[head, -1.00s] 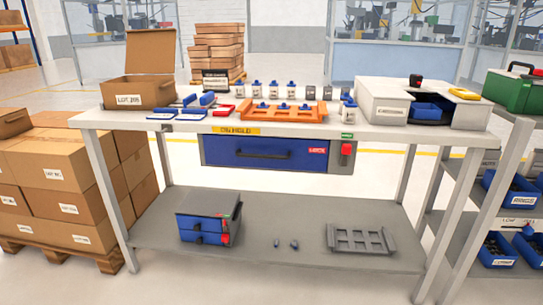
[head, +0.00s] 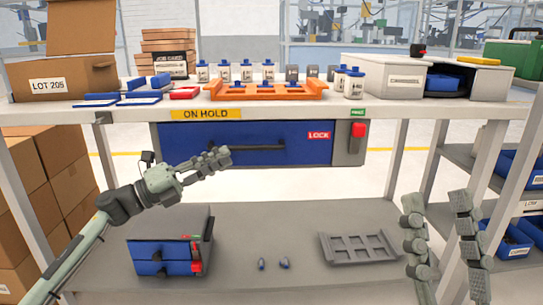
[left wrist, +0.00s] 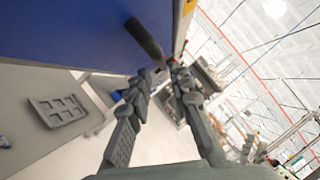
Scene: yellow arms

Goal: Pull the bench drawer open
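The bench drawer has a blue front (head: 290,133) below the bench top and appears closed. Its dark bar handle (head: 262,148) runs along the middle of the front. My left gripper (head: 222,156) reaches up from the lower left to the handle's left part. In the left wrist view, the blue drawer front (left wrist: 70,32) fills the upper left. The handle (left wrist: 145,42) points down toward the space between the two spread fingertips of my left gripper (left wrist: 157,73); I cannot tell whether they touch. My right gripper (head: 436,198) is open and empty at the lower right.
A red lock piece (head: 359,130) sits right of the drawer. The bench top (head: 420,104) carries bottles, an orange tray (head: 225,92) and boxes. On the lower shelf (head: 300,220) stand a small blue drawer unit (head: 155,258) and a grey rack (head: 355,248).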

